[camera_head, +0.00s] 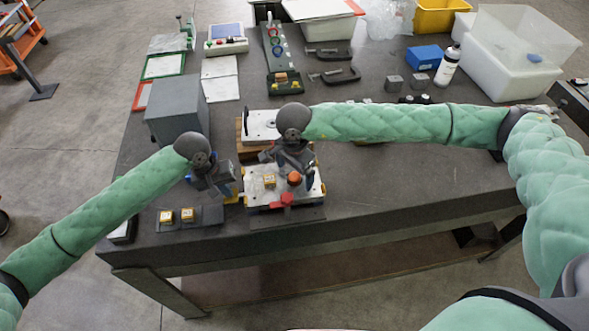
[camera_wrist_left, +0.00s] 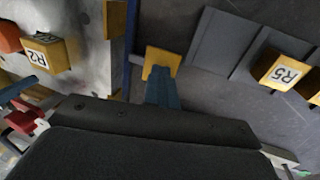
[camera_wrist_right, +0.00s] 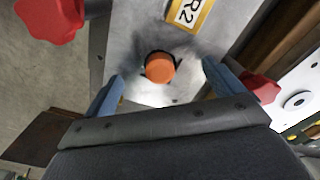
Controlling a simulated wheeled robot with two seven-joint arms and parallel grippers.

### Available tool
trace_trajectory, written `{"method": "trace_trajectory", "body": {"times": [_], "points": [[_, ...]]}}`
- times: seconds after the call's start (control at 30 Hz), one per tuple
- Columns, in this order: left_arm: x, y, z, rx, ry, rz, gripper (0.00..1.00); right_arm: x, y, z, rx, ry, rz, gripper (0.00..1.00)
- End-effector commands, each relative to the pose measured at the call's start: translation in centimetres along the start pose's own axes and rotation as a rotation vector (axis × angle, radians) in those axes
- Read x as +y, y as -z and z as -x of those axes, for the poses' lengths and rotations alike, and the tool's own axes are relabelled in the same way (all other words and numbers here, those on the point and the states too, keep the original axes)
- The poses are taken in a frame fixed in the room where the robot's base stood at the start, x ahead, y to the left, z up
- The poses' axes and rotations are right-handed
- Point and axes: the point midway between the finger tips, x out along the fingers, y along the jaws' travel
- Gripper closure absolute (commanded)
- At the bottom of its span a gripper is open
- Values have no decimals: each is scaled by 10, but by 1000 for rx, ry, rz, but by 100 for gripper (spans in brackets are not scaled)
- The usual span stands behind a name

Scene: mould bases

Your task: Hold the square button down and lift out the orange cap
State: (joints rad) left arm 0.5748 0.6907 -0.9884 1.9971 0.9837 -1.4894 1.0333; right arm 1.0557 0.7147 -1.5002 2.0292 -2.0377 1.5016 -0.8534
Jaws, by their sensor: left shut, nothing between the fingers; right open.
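The orange cap (camera_head: 294,178) sits in the metal top plate of the mould base (camera_head: 257,199). In the right wrist view the cap (camera_wrist_right: 160,68) lies ahead of and between the fingers of my right gripper (camera_wrist_right: 163,88), which is open; no contact shows. My left gripper (camera_wrist_left: 162,80) is shut and empty. Its fingertips are at a yellow square piece (camera_wrist_left: 163,58) beside the mould base, apparently the square button. Fingers partly cover it, and I cannot tell whether it is pressed. A yellow block marked R2 (camera_wrist_left: 52,52) is on the plate near the cap.
Red clamp knobs (camera_wrist_right: 262,88) stand beside the plate. Yellow blocks (camera_head: 166,216) including R5 (camera_wrist_left: 280,70) sit on a dark holder at the left front. A grey box (camera_head: 176,108) stands behind my left gripper. The table right of the mould base is clear.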

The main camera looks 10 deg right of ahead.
Motion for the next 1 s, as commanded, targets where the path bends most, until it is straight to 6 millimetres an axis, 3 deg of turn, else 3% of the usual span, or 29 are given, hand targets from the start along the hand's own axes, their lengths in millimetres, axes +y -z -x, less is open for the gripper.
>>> {"method": "trace_trajectory", "body": {"times": [0.9, 1.0], "points": [[0, 0, -1, -1, 1, 0, 100, 0, 0, -6, 0, 0, 0, 7], [0, 0, -1, -1, 1, 0, 100, 0, 0, -6, 0, 0, 0, 25]]}}
